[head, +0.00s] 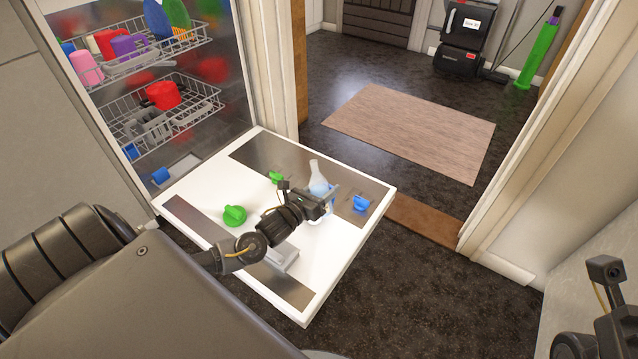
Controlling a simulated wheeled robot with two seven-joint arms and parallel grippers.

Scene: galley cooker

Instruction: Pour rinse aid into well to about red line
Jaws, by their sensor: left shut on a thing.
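The rinse aid bottle (318,184) is a pale, see-through bottle with bluish contents and a narrow neck. It stands near upright, with its neck leaning slightly left, above the white open dishwasher door (318,293). My left gripper (326,203) is shut on the bottle and hides part of its body. A large green knob-like cap (235,215), a small green piece (277,177) and a blue piece (360,204) are on the door. I cannot make out the well or a red line. Part of my right arm shows at the lower right edge; its fingertips are not visible.
A grey block (283,257) is on the door's near side. Racks with coloured cups and a red pot (164,95) are inside the dishwasher. A brown mat (410,130) lies on the dark floor beyond.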

